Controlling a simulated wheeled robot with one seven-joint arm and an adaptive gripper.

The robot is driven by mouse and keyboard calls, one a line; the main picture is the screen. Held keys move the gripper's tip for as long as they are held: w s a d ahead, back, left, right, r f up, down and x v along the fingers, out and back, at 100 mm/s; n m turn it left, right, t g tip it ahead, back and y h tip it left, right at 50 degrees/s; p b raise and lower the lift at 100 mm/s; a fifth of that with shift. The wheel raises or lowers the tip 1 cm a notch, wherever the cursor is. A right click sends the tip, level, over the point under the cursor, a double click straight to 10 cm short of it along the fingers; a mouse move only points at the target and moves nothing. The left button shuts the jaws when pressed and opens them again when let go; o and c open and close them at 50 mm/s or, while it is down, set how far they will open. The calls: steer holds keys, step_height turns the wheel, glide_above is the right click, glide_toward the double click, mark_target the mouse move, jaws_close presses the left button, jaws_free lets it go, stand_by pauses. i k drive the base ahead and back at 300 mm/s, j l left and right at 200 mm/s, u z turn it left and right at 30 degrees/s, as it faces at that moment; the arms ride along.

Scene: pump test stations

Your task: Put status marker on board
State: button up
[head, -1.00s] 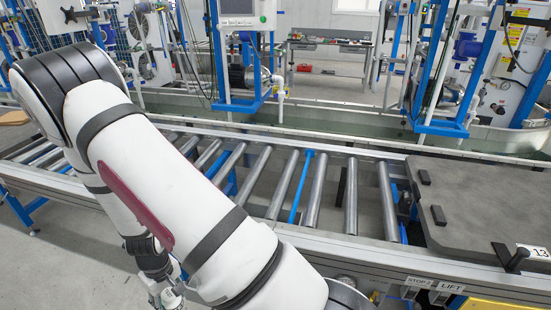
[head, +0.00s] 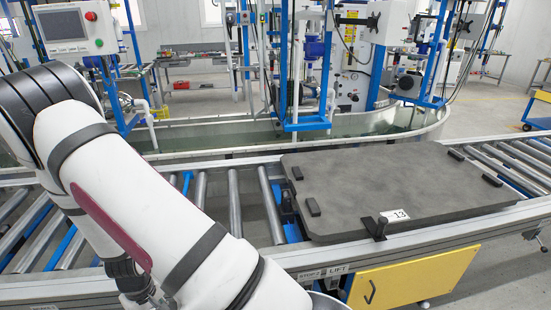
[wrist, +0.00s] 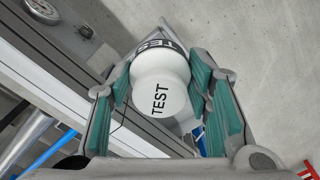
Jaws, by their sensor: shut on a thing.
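The status marker (wrist: 160,93) is a white, rounded piece with black TEST lettering and a dark band lettered TEST behind it. In the wrist view my gripper (wrist: 162,78) is shut on it, with a teal-padded finger at either side. In the head view the marker cannot be made out, and my arm covers the left foreground. The board (head: 400,180) is a dark grey plate on the conveyor, right of my arm. It has black blocks near its edges and a white 13 tag (head: 395,215) at its front edge. The board is not in the wrist view.
Roller conveyor (head: 235,205) runs left of the board, with a metal rail along its front. A yellow panel (head: 410,283) hangs below the rail. Pump stations with blue frames (head: 300,70) stand behind. In the wrist view, grey floor (wrist: 265,70) lies right of the gripper.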

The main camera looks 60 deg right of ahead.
mark_target(398, 174)
steer(key=l+z, duration=0.1)
steer(key=z, duration=0.3)
steer(key=l+z, duration=0.15)
steer(key=z, duration=0.25)
steer(key=l+z, duration=0.1)
steer(key=z, duration=0.3)
steer(key=l+z, duration=0.15)
steer(key=z, duration=0.25)
steer(key=i+l, duration=0.1)
steer(key=l, duration=0.35)
steer(key=i+l, duration=0.1)
steer(key=l, duration=0.3)
steer(key=i+l, duration=0.1)
steer(key=l, duration=0.35)
steer(key=i+l, duration=0.1)
steer(key=l, duration=0.3)
steer(key=i+l, duration=0.15)
steer(key=l, duration=0.3)
